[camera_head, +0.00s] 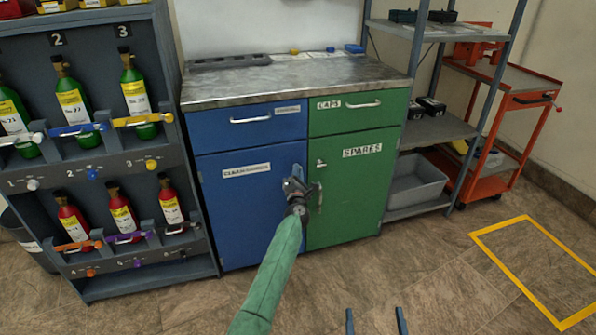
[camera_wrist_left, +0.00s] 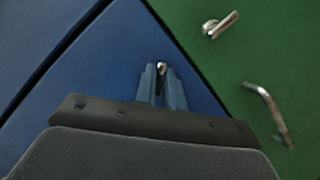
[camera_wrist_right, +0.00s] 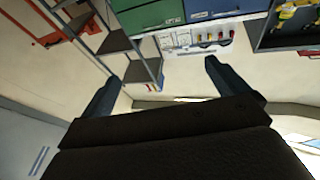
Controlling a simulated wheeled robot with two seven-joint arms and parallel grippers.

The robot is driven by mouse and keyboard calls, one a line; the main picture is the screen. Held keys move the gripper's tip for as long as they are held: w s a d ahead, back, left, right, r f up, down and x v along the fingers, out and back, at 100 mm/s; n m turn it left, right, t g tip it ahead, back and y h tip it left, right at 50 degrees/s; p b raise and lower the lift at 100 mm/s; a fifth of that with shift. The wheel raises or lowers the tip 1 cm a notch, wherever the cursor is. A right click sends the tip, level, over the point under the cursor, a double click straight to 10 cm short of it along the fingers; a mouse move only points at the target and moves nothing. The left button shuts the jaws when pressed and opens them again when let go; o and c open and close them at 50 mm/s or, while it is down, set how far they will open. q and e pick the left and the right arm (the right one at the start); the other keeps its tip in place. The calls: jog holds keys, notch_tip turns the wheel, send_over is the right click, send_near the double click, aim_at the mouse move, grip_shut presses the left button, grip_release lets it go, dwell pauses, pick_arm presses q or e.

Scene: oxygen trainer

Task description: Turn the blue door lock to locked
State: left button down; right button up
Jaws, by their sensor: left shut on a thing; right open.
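The blue door (camera_head: 240,215) is closed, at the lower left of the cabinet; it also fills the left wrist view (camera_wrist_left: 60,45). Its small silver lock (camera_wrist_left: 162,68) shows between my left fingertips. In the head view my left gripper (camera_head: 297,172) hides this lock at the door's upper right edge. My left gripper (camera_wrist_left: 161,72) is shut on the blue door lock; only its tip shows, so I cannot tell how it is turned. My right gripper (camera_head: 375,313) is open and empty, low in front of the cabinet, its two fingers wide apart in the right wrist view (camera_wrist_right: 163,80).
The green door (camera_head: 350,205) beside it has its own silver lock (camera_head: 321,163) and a bar handle (camera_wrist_left: 268,112) close to my left gripper. A bottle rack (camera_head: 85,170) stands left; a grey shelf (camera_head: 440,130) and orange cart (camera_head: 515,100) stand right. The floor in front is clear.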

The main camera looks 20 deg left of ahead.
jog(key=s+f+g+h+p, duration=0.1)
jog(key=s+f+g, duration=0.15)
jog(key=f, duration=0.65)
jog(key=s+f+g+p, duration=0.1)
jog(key=f+g, duration=0.3)
jog(key=f, duration=0.5)
jog(key=s+d+f+g+h+p, duration=0.15)
jog(key=s+f+g, duration=0.55)
jog(key=s+f, duration=0.7)
pick_arm(q)
jog(key=shift+d+m+g+h+p, duration=0.1)
jog(key=shift+m+g+h+p, duration=0.45)
jog(key=shift+m+p, duration=2.15)
jog(key=shift+d+m+g+h+p, duration=0.1)
jog(key=shift+m+g+h+p, duration=0.85)
jog(key=shift+p, duration=3.15)
pick_arm(e)
notch_tip(320, 180, up, 34)
jog(key=w+g, duration=0.1)
jog(key=g, duration=0.2)
jog(key=shift+w+d+f, duration=0.2)
jog(key=shift+w+d, duration=0.15)
jog(key=shift+w, duration=0.05)
pick_arm(q)
jog(key=shift+r+m+t+y, duration=0.1)
jog(key=shift+m+t+y, duration=0.25)
jog(key=shift+t+y, duration=0.05)
jog(key=c, duration=1.5)
grip_release()
jog(key=shift+a, duration=0.1)
